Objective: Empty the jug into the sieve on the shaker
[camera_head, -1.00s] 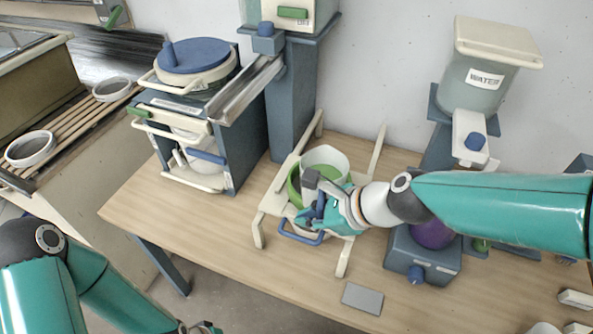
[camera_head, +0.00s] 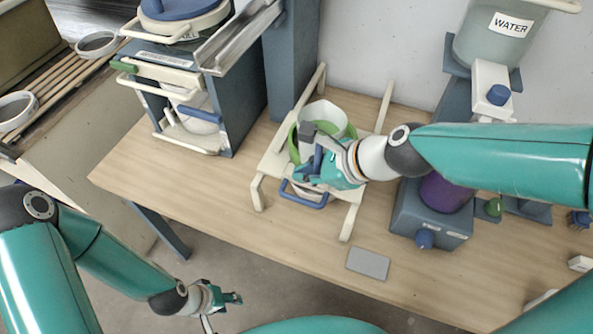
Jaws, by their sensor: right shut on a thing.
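The white jug (camera_head: 328,112) is over the green sieve (camera_head: 294,142) on the cream shaker frame (camera_head: 258,196), near the middle of the head view. It appears tipped, but its lip and contents are hidden. My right gripper (camera_head: 312,160) is shut on the jug at its near side, around what looks like a blue handle, and covers much of the jug and sieve. A pale container with a blue loop handle (camera_head: 308,204) shows low under the frame. My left gripper (camera_head: 228,299) is low at the front, off the table and far from the jug; its fingers are too small to read.
A grey and cream cabinet (camera_head: 188,85) stands left of the shaker, beside a blue-grey column (camera_head: 290,75). On the right are a water tank (camera_head: 490,45) and a grey device with a purple vessel (camera_head: 445,195). A flat grey plate (camera_head: 368,263) lies at the front.

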